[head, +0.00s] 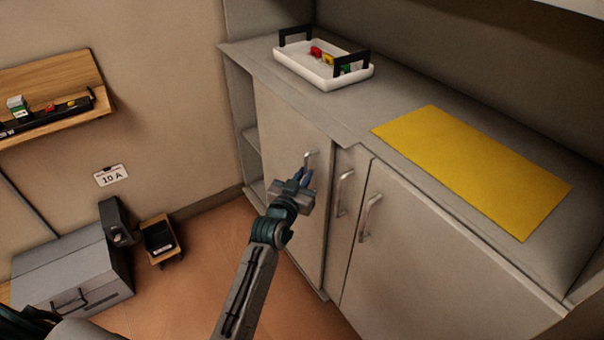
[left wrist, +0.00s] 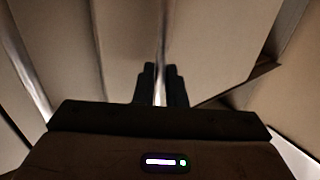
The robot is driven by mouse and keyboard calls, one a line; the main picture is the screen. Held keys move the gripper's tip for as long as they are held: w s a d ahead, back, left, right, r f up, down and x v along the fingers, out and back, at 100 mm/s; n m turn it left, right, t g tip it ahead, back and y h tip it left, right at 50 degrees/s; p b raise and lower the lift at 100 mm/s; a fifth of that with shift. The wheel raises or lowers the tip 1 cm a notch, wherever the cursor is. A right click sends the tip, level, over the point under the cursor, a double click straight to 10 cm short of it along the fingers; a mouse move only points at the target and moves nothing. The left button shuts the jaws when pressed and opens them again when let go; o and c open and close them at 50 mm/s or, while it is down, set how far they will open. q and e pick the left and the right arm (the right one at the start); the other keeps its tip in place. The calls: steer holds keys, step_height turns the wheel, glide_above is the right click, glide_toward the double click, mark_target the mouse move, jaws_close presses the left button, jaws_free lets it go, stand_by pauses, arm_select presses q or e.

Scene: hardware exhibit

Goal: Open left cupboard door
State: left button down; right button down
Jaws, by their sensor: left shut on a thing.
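The left cupboard door (head: 283,150) is a tall pale grey panel at the left of the cabinet in the head view. Its metal handle (head: 311,157) is near the door's right edge. My left gripper (head: 304,175) is at this handle, shut on it. The left wrist view shows the two dark fingers (left wrist: 160,85) close together, with a bright strip of the handle (left wrist: 159,96) between them. The fingers hide the handle's lower part. I cannot tell whether the door stands slightly ajar. My right gripper is not in view.
A narrow panel with a handle (head: 343,190) and a right door (head: 420,255) adjoin the left door. On the counter are a white tray (head: 327,83) with small coloured items and a yellow mat (head: 470,170).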

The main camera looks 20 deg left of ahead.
arm_select(q)
steer(key=shift+d+r, duration=0.1)
steer(key=c, duration=1.5)
jaws_free()
